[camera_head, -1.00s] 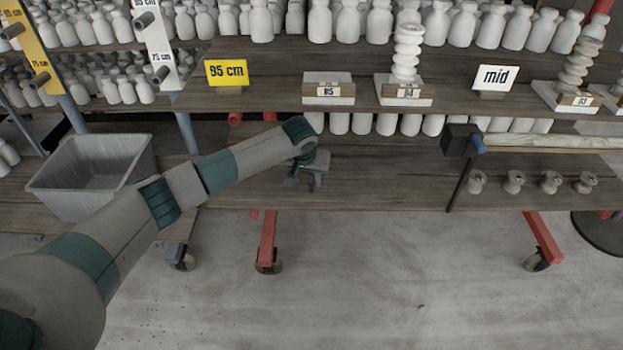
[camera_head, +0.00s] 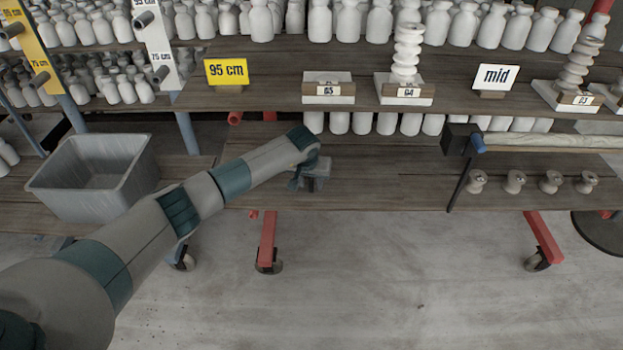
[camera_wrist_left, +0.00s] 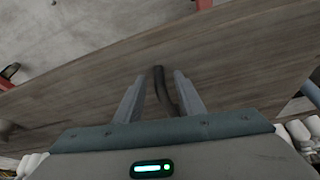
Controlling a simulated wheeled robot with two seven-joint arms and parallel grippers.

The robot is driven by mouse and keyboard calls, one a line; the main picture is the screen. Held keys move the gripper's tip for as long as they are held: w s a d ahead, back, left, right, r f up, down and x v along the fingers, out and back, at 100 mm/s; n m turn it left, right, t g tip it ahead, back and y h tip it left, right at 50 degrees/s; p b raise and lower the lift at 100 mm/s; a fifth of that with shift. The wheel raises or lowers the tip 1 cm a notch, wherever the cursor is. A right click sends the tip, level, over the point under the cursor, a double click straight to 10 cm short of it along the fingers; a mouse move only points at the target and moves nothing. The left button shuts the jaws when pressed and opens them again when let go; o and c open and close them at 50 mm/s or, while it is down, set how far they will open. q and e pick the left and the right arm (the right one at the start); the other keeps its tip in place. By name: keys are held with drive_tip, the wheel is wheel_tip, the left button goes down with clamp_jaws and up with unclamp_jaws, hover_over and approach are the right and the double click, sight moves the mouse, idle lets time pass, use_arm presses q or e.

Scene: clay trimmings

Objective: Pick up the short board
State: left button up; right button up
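I cannot make out with certainty a short board in either view. My left gripper (camera_head: 314,180) is over the lower wooden shelf (camera_head: 390,180) in the head view, its fingers small and partly hidden by the wrist. In the left wrist view the left gripper (camera_wrist_left: 157,76) is open, its two grey fingers apart. A thin dark curved piece (camera_wrist_left: 160,88) shows between the fingers above the wood surface (camera_wrist_left: 220,60); I cannot tell what it is or whether it touches them. My right gripper is not in view.
A grey bin (camera_head: 95,180) stands at the left. A pale roll (camera_head: 550,141) and several small pots (camera_head: 515,182) are at the right. Several white bottles fill the back.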

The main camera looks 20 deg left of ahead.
use_arm(q)
drive_tip(key=shift+c, duration=0.4)
clamp_jaws()
drive_tip(key=shift+w, duration=0.1)
idle(1.3)
